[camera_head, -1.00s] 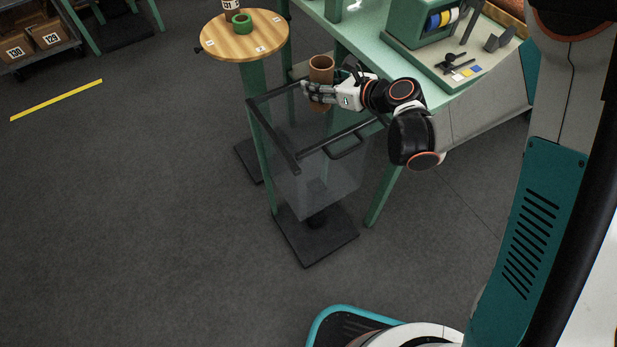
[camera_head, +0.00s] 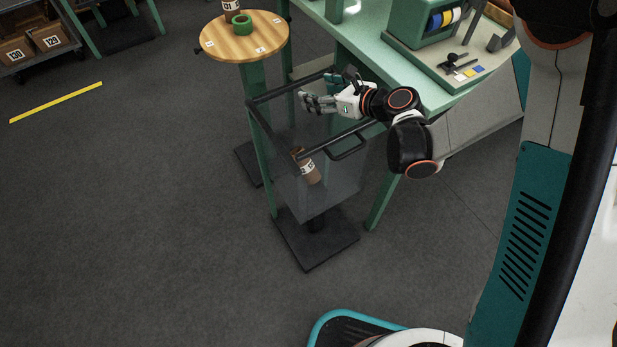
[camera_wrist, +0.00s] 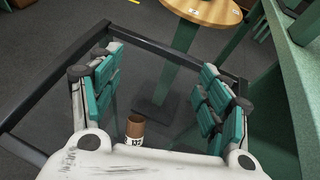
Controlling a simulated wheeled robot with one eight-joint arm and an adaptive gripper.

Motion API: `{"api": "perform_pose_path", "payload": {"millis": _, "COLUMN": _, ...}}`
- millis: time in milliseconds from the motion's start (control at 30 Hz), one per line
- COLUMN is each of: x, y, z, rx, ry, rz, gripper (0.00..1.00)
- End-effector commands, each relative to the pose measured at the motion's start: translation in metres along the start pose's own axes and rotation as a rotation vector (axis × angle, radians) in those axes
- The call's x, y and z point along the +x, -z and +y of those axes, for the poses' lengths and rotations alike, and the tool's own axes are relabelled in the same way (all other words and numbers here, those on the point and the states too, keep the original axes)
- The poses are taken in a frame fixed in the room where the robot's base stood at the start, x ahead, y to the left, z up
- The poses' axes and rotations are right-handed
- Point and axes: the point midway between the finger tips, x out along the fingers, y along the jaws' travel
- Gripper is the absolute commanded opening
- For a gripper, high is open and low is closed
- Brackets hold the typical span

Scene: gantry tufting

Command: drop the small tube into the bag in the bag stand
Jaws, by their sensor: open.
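The small brown tube (camera_head: 308,170) with a white number label is inside the clear bag (camera_head: 339,186), tilted, below the rim. In the wrist view the tube (camera_wrist: 135,128) shows below and between my fingers, apart from them. The bag hangs from the dark square frame of the bag stand (camera_head: 277,136). My gripper (camera_head: 318,102) is open and empty above the bag's mouth. In the wrist view its teal finger pads (camera_wrist: 160,95) stand wide apart.
A round wooden table (camera_head: 225,46) with a green ring (camera_head: 241,24) and another labelled tube (camera_head: 231,6) stands behind the stand. A green workbench (camera_head: 372,50) is close to the right of my gripper.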

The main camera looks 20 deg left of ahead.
Motion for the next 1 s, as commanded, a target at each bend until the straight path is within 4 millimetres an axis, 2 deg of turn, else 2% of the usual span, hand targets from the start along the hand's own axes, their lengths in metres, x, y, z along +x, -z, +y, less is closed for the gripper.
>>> {"api": "perform_pose_path", "payload": {"millis": 167, "x": -0.013, "y": 0.0, "z": 0.0, "rx": 0.001, "ry": 0.001, "rz": 0.0, "gripper": 0.7}}
{"api": "perform_pose_path", "payload": {"millis": 500, "x": -0.08, "y": 0.0, "z": -0.001, "rx": 0.002, "ry": 0.003, "rz": 0.0, "gripper": 0.7}}
{"api": "perform_pose_path", "payload": {"millis": 700, "x": -0.109, "y": 0.0, "z": -0.001, "rx": 0.001, "ry": 0.002, "rz": 0.001, "gripper": 0.7}}
{"api": "perform_pose_path", "payload": {"millis": 1000, "x": -0.12, "y": 0.0, "z": 0.0, "rx": 0.0, "ry": 0.0, "rz": 0.0, "gripper": 0.7}}
